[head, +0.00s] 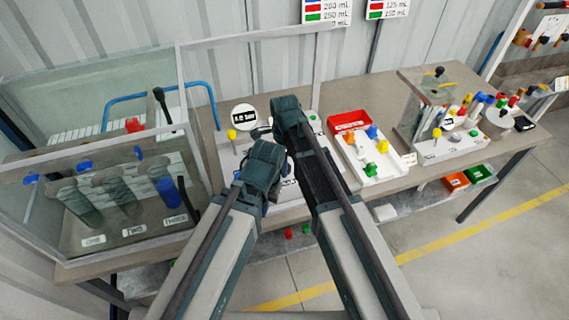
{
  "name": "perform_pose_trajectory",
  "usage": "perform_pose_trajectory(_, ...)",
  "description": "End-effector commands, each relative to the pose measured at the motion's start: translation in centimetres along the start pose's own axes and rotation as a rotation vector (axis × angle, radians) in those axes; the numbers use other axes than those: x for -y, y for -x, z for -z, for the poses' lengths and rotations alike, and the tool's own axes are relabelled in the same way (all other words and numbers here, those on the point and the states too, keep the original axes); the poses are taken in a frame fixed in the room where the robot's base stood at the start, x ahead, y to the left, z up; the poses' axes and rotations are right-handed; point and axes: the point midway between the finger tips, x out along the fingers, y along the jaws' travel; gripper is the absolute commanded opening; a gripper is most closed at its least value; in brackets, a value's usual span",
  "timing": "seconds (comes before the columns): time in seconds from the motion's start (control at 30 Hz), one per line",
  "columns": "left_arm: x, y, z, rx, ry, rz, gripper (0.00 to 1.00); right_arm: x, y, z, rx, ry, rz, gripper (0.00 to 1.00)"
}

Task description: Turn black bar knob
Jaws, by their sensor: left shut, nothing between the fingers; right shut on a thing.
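My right gripper (288,108) is the upper one, over the white board (231,160) in the middle of the bench. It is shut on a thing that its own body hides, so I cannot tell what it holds. My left gripper (262,165) is lower and just left of it, over the same board. It is shut and empty. I cannot make out a black bar knob on this board, as both grippers and arms cover much of it.
A clear tank (105,180) with tubes fills the left of the bench (140,248). To the right stand a red tray (349,122), a white board with coloured knobs (375,168) and a clear box (425,105). A yellow knob (232,135) stands left of my grippers.

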Motion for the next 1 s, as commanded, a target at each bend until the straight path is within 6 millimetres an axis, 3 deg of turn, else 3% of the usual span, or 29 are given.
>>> perform_pose_trajectory(0.03,0.0,0.0,0.0,0.0,0.0,0.0,0.0,0.01,0.0,0.0,0.0,0.0,0.0,0.1)
perform_pose_trajectory(0.1,0.0,0.0,0.0,0.0,0.0,0.0,0.0,0.01,0.0,0.0,0.0,0.0,0.001,0.0)
perform_pose_trajectory(0.47,0.0,-0.01,0.0,0.0,0.0,0.0,0.0,0.02,-0.01,0.0,0.0,0.079,0.001,0.0)
perform_pose_trajectory(1.0,0.0,-0.01,0.0,0.0,0.0,0.0,0.0,0.01,-0.01,0.0,0.0,0.553,0.001,0.0)
